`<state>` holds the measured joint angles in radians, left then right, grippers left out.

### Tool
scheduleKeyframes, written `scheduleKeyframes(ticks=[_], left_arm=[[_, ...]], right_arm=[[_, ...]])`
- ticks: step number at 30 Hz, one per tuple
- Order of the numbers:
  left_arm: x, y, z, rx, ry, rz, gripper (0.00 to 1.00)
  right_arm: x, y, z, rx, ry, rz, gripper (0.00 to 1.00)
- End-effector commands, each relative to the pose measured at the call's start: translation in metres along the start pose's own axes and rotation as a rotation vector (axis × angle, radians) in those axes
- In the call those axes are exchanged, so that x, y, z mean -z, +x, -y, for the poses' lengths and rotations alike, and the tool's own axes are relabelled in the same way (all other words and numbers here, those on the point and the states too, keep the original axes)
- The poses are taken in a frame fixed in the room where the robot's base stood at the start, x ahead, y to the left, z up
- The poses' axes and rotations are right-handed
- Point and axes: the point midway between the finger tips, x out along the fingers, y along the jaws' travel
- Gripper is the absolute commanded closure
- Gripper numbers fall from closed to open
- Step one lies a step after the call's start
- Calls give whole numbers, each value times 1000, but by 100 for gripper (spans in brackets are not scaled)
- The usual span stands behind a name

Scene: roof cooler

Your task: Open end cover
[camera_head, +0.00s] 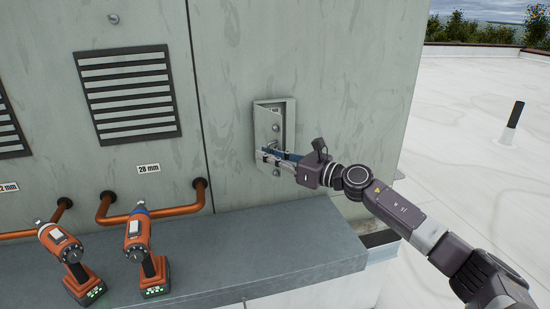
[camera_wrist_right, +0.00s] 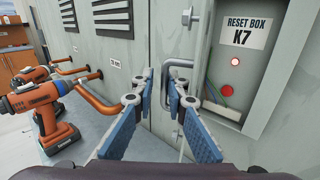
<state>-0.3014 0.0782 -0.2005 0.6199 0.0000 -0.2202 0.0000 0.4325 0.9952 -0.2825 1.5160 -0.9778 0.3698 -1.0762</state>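A grey metal end cover (camera_head: 264,117) with a bent bar handle sits at a shallow box in the wall. The wrist view shows the cover (camera_wrist_right: 198,55) and its handle (camera_wrist_right: 179,62) close up. The recess (camera_wrist_right: 233,68) beside the cover's right edge is exposed, so the cover stands at least partly open. My right gripper (camera_head: 262,153) is at the handle. My left gripper is out of view.
Two orange drills (camera_head: 66,245) and (camera_head: 138,237) stand on the grey ledge (camera_head: 290,248) below. Copper pipes (camera_head: 175,211) stick out of the wall near vents (camera_head: 126,92).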

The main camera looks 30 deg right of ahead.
Motion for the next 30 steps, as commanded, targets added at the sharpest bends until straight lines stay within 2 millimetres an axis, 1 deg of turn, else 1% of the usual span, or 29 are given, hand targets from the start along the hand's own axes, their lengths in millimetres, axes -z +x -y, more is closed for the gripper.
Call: scheduleKeyframes(ticks=[1,13,16,26,28,29,30], left_arm=[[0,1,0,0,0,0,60],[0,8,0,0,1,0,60],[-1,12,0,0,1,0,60],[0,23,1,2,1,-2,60],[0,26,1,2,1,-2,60],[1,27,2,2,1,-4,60],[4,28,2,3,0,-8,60]], right_arm=[[1,0,-8,-16,3,-1,88],[8,-25,-23,-17,4,-13,88],[12,-32,-26,-14,5,-15,88],[12,-51,-39,-17,6,-17,80],[13,-57,-40,-14,8,-16,82],[13,-59,-40,-12,8,-16,88],[12,-61,-41,-11,8,-15,88]])
